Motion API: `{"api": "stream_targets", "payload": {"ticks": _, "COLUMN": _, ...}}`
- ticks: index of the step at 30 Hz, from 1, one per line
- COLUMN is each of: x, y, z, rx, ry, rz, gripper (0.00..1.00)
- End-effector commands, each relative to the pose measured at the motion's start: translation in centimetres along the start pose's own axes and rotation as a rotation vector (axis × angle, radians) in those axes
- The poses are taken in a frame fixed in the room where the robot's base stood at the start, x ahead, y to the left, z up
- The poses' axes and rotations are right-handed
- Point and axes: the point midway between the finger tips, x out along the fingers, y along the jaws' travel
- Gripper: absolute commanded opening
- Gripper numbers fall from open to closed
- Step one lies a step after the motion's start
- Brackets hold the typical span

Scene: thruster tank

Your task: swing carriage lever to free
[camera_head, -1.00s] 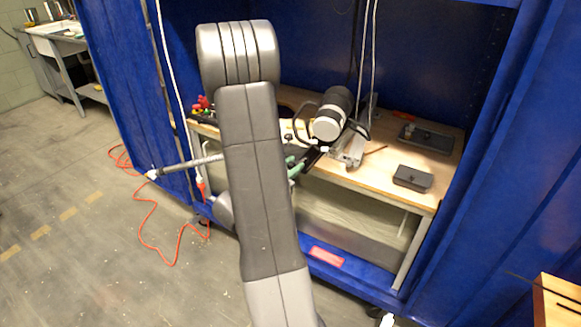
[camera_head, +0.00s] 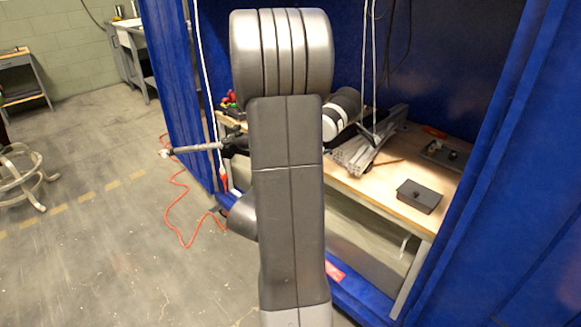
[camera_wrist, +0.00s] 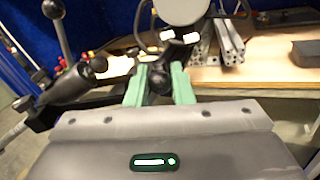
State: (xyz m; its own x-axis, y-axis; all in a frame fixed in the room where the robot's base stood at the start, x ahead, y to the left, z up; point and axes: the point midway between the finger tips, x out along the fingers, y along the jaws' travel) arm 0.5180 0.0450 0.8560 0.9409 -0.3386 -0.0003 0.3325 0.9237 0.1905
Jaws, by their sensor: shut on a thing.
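In the wrist view the two green fingers of my gripper (camera_wrist: 159,84) are shut on a black rounded knob (camera_wrist: 158,79). It appears to be the end of the carriage lever; the rest of that lever is mostly hidden behind the fingers. In the head view my own arm hides the gripper and the knob. The white and black cylindrical thruster (camera_head: 342,112) shows just right of my arm, and its pale underside shows at the top of the wrist view (camera_wrist: 180,10).
A grey rod (camera_head: 195,148) sticks out left of the bench. Aluminium profiles (camera_head: 368,148) and a dark box (camera_head: 419,196) lie on the wooden bench (camera_head: 385,190). Blue curtains flank it.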

Motion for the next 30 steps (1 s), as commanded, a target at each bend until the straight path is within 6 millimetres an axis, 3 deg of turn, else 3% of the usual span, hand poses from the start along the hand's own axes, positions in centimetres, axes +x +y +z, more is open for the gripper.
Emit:
{"api": "stream_targets", "payload": {"ticks": 10, "x": 0.0, "y": 0.0, "z": 0.1, "rx": 0.001, "ry": -0.001, "rz": 0.001, "gripper": 0.0}}
{"api": "stream_targets", "payload": {"ticks": 11, "x": 0.0, "y": 0.0, "z": 0.1, "rx": 0.001, "ry": -0.001, "rz": 0.001, "gripper": 0.27}}
{"api": "stream_targets", "payload": {"ticks": 13, "x": 0.0, "y": 0.0, "z": 0.1, "rx": 0.001, "ry": -0.001, "rz": 0.001, "gripper": 0.41}}
{"api": "stream_targets", "payload": {"ticks": 23, "x": -0.2, "y": 0.1, "z": 0.0, "rx": 0.001, "ry": 0.0, "rz": 0.002, "gripper": 0.41}}
{"api": "stream_targets", "payload": {"ticks": 30, "x": -3.2, "y": 0.1, "z": 0.0, "rx": 0.0, "ry": 0.001, "rz": 0.005, "gripper": 0.41}}
